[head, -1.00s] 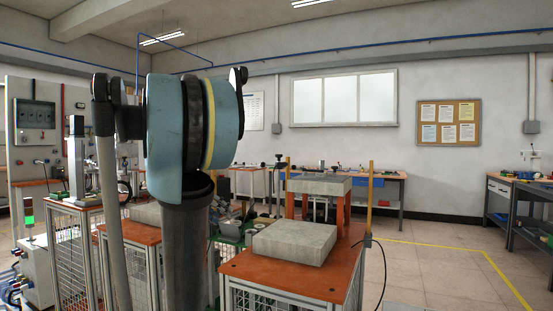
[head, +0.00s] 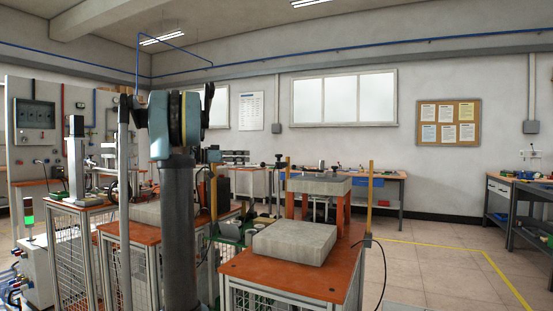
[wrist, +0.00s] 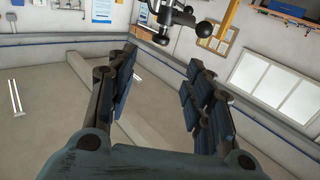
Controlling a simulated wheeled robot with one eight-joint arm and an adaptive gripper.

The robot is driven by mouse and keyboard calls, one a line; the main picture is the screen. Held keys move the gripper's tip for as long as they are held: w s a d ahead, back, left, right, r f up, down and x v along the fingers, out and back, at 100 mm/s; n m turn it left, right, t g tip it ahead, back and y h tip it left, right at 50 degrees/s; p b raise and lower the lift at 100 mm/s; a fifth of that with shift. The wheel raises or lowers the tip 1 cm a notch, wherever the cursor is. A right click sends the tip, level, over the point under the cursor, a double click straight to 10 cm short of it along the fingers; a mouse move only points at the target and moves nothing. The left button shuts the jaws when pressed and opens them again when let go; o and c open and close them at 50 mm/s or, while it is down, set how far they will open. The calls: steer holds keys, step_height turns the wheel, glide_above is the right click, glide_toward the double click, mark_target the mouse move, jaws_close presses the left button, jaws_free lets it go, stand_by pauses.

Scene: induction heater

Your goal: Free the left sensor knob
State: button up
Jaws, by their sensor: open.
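In the wrist view my gripper (wrist: 160,85) is open, its two dark padded fingers wide apart with nothing between them. A dark metal fitting with round black ball knobs (wrist: 205,29) shows at the top of the wrist view, beyond the fingertips and apart from them. I cannot tell for certain which knob is the left sensor knob. In the head view a small dark fitting (head: 280,165) stands behind the front block, too small to make out its knob. My arm hides part of the benches there, and my gripper is not clearly seen.
A grey block (head: 295,244) lies on the front orange-topped bench (head: 290,275). Behind it a raised grey slab (head: 318,184) stands on orange legs. Yellow posts (head: 370,195) rise beside them. The floor to the right is clear.

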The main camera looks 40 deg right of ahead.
mark_target(279, 157)
steer(key=x, duration=1.7)
steer(key=shift+d+r, duration=0.25)
steer(key=shift+r, duration=0.05)
steer(key=c, duration=1)
